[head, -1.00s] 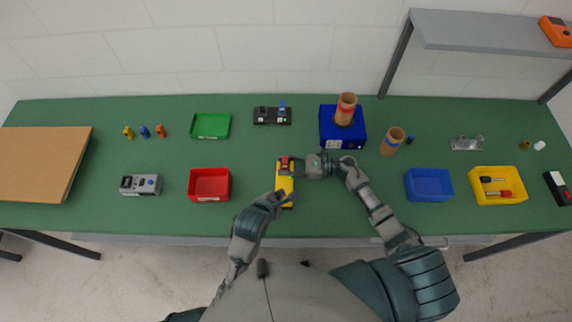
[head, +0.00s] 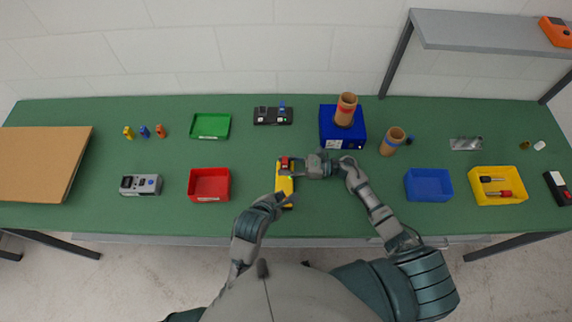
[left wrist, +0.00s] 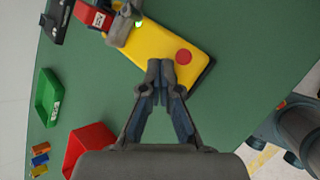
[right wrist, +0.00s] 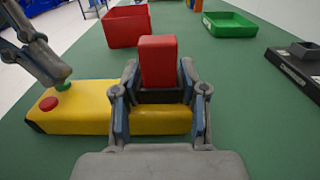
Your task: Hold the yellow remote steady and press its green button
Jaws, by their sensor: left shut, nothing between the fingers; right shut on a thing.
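The yellow remote (head: 285,185) lies on the green table in front of me, with a red block (right wrist: 158,62) standing on its far part. My right gripper (right wrist: 160,100) is shut on this block, a finger on either side. A round red button (left wrist: 183,57) sits near the remote's near end. The green button (right wrist: 64,87) shows beside it in the right wrist view, directly under my left fingertips. My left gripper (left wrist: 160,66) is shut and empty, pointing down at the remote. Its fingertips hide the green button in the left wrist view; I cannot tell whether they touch it.
A red bin (head: 210,185) stands left of the remote, a green tray (head: 210,126) behind that. A blue box (head: 327,137) with a cardboard tube is at the back right, another tube (head: 391,143) beside it. Bare table lies between the remote and the red bin.

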